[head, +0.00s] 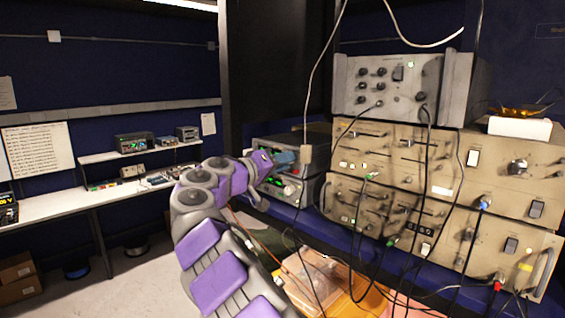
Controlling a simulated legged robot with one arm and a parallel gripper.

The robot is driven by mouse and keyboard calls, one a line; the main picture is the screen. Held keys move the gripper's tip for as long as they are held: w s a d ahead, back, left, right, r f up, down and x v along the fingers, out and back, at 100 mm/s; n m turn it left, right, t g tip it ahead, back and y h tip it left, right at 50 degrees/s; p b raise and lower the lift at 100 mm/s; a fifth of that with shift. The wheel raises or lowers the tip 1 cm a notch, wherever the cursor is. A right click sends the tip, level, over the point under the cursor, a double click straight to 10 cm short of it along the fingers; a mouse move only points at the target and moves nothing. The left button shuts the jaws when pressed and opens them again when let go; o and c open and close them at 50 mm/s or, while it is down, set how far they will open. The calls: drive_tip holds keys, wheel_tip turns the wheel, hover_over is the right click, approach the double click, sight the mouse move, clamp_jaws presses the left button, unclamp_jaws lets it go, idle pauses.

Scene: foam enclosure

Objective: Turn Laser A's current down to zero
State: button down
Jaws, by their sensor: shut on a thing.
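Two dark bench instruments, one above the other, stand on the blue bench left of the beige racks. The upper unit (305,143) has a lit front panel largely covered by my arm's end. The lower unit (312,190) shows a small green display and a red light. My gripper (267,163) is at the front of the upper unit, shut on what seems to be a control knob. The knob is hidden behind the fingers. I cannot read any label, so which unit is Laser A, and its current value, cannot be told.
Beige rack units (400,150) with knobs and switches fill the right, with a grey unit (405,82) on top. Several loose cables hang before them. A clear box (318,275) sits low in front. A white bench (62,202) stands at left, with open floor before it.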

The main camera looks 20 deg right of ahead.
drive_tip(key=c, duration=0.9)
unclamp_jaws()
drive_tip(key=shift+w+a+f, duration=0.1)
drive_tip(key=shift+w, duration=0.15)
drive_tip(key=shift+s, duration=0.1)
drive_tip(key=shift+s, duration=0.1)
drive_tip(key=shift+a, duration=0.1)
drive_tip(key=b+v, duration=0.2)
drive_tip(key=v, duration=1.5)
drive_tip(key=shift+a, duration=0.15)
